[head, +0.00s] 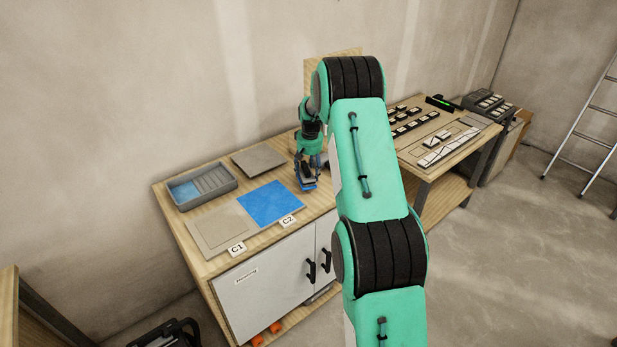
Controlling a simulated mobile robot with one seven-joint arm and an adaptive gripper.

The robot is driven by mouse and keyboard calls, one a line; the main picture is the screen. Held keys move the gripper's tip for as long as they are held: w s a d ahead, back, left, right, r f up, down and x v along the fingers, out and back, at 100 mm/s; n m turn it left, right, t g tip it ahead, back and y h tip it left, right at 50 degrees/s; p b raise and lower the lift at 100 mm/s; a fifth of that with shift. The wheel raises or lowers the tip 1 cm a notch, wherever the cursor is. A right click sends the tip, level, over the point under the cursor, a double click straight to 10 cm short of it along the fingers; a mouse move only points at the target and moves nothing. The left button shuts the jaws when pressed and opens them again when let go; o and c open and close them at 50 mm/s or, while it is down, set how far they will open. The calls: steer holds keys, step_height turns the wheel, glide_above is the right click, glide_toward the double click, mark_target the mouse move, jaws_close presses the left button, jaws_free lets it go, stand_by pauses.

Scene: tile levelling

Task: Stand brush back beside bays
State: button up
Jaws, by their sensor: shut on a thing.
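My gripper (309,167) points down over the workbench, right of the blue bay. It is shut on the brush (309,187), of which a small blue and dark part shows below the fingers. I cannot tell whether the brush touches the bench top. Two square bays lie side by side on the bench: a grey-beige one (222,228) by the C1 label (237,249) and a bright blue one (270,203) by the C2 label (288,221). My arm hides the bench right of the gripper.
A grey tray (214,199) with a ribbed part and blue content stands behind the bays. A grey tile (259,160) lies at the back. A second bench (437,165) with rows of small tiles stands right. A ladder (590,125) leans far right.

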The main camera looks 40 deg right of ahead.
steer(key=shift+f, duration=1.55)
steer(key=shift+f+b, duration=0.15)
steer(key=shift+b, duration=0.15)
steer(key=o, duration=1.4)
steer(key=r, duration=0.4)
steer(key=s+r+p, duration=0.1)
steer(key=r, duration=0.3)
steer(key=r+p, duration=0.1)
steer(key=r, duration=0.3)
steer(key=shift+s+a+r, duration=0.1)
steer(key=shift+s+a, duration=0.1)
steer(key=shift+a, duration=0.1)
